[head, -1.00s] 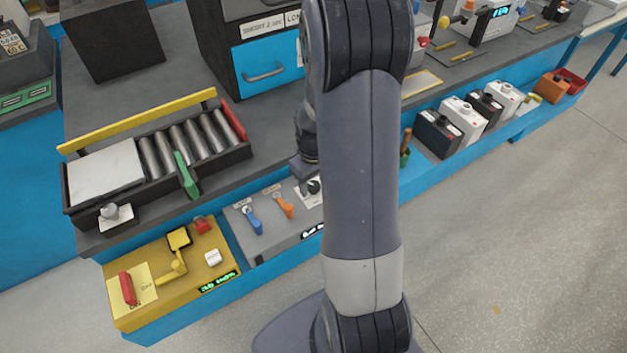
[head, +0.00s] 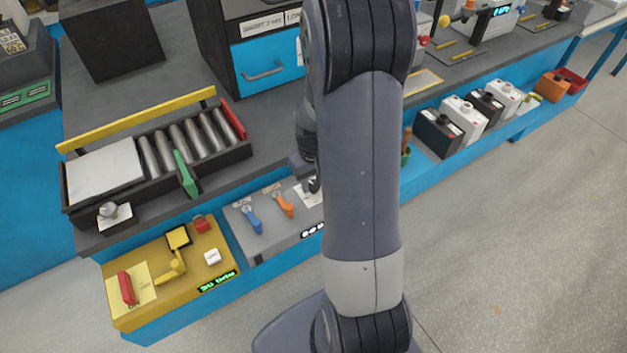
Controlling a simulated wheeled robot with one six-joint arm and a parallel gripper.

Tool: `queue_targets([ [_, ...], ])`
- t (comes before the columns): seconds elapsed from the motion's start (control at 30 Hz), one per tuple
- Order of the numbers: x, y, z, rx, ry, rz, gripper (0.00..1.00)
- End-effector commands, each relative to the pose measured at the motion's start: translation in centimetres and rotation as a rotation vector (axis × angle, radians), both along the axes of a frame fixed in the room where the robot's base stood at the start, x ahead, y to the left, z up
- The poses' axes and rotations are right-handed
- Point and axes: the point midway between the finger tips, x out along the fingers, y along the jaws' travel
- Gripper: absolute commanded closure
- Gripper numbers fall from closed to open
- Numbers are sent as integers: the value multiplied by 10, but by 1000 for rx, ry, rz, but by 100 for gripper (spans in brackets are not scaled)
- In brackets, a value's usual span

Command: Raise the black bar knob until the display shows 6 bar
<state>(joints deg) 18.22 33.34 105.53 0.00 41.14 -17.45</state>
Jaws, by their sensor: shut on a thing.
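The black bar knob (head: 313,186) shows in the head view on the grey panel (head: 253,246), on a white label, partly hidden by my arm. My gripper (head: 309,174) reaches down at the knob and is shut on it. Its fingertips are mostly hidden behind my arm. The display (head: 311,230) on the panel's front edge shows only in part; its right side is hidden by my arm and its digits are too small to read.
A blue lever (head: 252,221) and an orange lever (head: 284,204) stand left of the knob. A yellow box (head: 130,322) with a red handle is further left. A roller tray (head: 95,213) lies behind. Several battery-like boxes (head: 437,134) stand to the right.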

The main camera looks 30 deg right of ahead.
Motion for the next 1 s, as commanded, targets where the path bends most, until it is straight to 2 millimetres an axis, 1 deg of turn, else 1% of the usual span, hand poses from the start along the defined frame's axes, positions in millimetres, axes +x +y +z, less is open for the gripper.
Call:
queue_targets([
  [0.6, 1, 0, 0, 0, -3, -563, 89],
  [0.8, 1, 0, 0, 0, -2, -707, 89],
  [1.0, 1, 0, 0, 0, -2, -804, 89],
])
